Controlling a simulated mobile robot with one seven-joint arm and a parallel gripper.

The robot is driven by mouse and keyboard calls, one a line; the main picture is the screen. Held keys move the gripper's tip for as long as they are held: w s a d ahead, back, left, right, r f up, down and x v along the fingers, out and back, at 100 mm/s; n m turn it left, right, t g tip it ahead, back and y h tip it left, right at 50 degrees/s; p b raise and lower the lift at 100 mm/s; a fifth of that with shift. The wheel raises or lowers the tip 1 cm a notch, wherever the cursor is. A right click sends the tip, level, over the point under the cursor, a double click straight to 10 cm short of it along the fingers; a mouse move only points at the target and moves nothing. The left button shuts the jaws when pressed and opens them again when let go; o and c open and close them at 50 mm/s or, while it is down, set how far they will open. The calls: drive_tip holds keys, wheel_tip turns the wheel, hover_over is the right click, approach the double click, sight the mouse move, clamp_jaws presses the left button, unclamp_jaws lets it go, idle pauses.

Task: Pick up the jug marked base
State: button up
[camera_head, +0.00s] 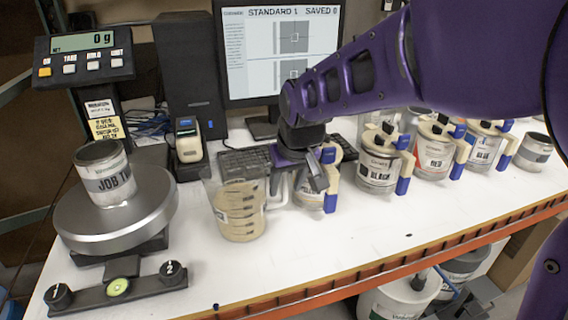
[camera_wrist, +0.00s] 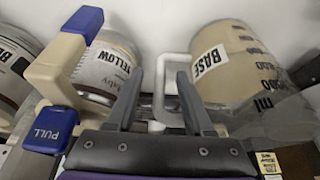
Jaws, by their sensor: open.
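The jug marked base (camera_head: 242,212) is a clear measuring jug with tan contents, standing on the white bench between the scale and the row of cans. Its handle faces right, toward my gripper (camera_head: 300,180). In the wrist view the jug (camera_wrist: 238,65) fills the upper right, with its BASE label and volume marks showing. Its pale handle (camera_wrist: 172,62) lies between the two fingers of my gripper (camera_wrist: 160,78), nearer the right finger. The fingers are apart and not closed on it. I cannot tell whether a finger touches the handle.
A can marked yellow (camera_wrist: 108,70), with a cream and blue clamp, stands close left of my fingers in the wrist view. Similar cans, including black (camera_head: 378,165) and red (camera_head: 433,150), line the right. A scale (camera_head: 150,205) with a job tin (camera_head: 105,175) stands left.

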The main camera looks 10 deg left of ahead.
drive_tip(key=shift+w+a+f, duration=0.1)
drive_tip(key=shift+w+f, duration=0.1)
drive_tip(key=shift+f, duration=0.25)
drive_tip(key=shift+s+r, duration=0.1)
drive_tip(key=shift+c, duration=0.3)
clamp_jaws()
idle(0.8)
